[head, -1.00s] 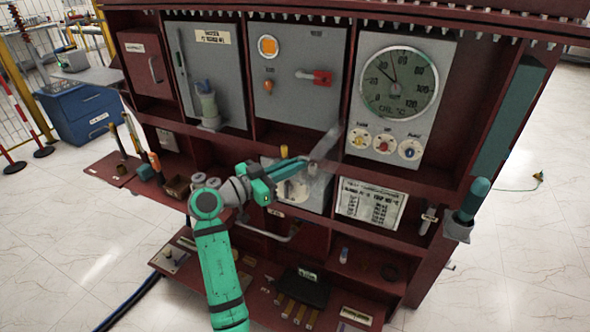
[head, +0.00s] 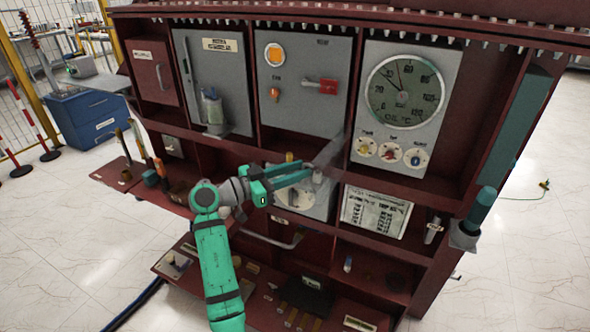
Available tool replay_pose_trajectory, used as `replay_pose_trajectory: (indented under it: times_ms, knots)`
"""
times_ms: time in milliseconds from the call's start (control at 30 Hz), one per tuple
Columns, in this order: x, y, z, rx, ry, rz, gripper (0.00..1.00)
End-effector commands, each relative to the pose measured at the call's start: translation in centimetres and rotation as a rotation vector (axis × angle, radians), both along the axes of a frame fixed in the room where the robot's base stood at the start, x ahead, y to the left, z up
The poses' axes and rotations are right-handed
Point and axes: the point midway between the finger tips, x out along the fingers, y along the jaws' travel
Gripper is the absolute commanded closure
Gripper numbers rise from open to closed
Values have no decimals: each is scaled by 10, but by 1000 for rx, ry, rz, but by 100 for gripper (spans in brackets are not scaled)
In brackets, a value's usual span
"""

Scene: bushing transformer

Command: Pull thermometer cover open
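The round thermometer dial (head: 405,90) is on a grey panel at the upper right of the red cabinet. A thin translucent panel (head: 330,153), perhaps the thermometer cover, juts out at the dial panel's lower left, seen nearly edge-on. My gripper (head: 312,169), with green fingers, is at the lower left end of this translucent panel, in front of a grey box (head: 318,210). The fingertips overlap the panel's end in the picture. I cannot tell whether they hold it.
A red-handled switch (head: 322,87) is on the grey door left of the dial. Three coloured knobs (head: 389,151) sit below the dial. A label plate (head: 376,211) is right of my gripper. A lower shelf (head: 345,303) sticks out below my arm. The floor at right is mostly clear.

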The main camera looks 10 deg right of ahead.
Motion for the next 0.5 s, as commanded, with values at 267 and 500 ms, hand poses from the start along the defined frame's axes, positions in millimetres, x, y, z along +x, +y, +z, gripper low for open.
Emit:
replay_pose_trajectory:
  times_ms: [267, 500]
  knots:
    - [0, 4, 4, -3, -7, 5, 74]
    - [-9, 27, 4, -4, -7, 7, 74]
